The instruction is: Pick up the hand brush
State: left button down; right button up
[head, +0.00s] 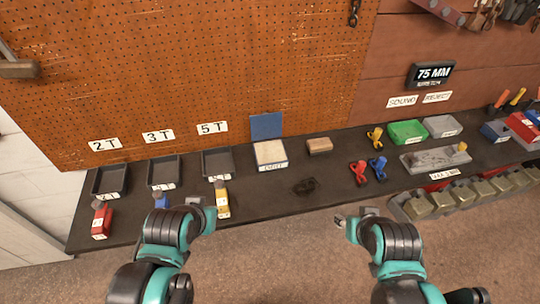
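No object is clearly recognisable as a hand brush. A tan, wood-coloured block (319,145) lies on the dark bench, right of the white labelled tray, and may be the brush; its bristles cannot be made out. A small dark object (304,186) lies nearer the bench's front edge, its shape unclear. My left gripper (207,205) is at the front edge, close to the yellow item. My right gripper (343,220) is just in front of the bench edge, below and right of the dark object. Both are apart from the tan block. Their finger openings are too small to read.
Three black trays (217,163) stand at the left, with red (101,222), blue and yellow (222,200) items before them. A white labelled tray (270,154) is mid-bench. Red and blue clamps (377,168), a green bin (407,133) and a grey plate (435,159) are right. Bench around the tan block is clear.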

aim_at(317, 146)
jog(key=i+l+u, duration=0.35)
jog(key=l, duration=0.2)
jog(key=i+l+u, duration=0.35)
jog(key=l, duration=0.3)
jog(key=i+l+u, duration=0.2)
jog(key=l+u, duration=0.2)
jog(key=l, duration=0.25)
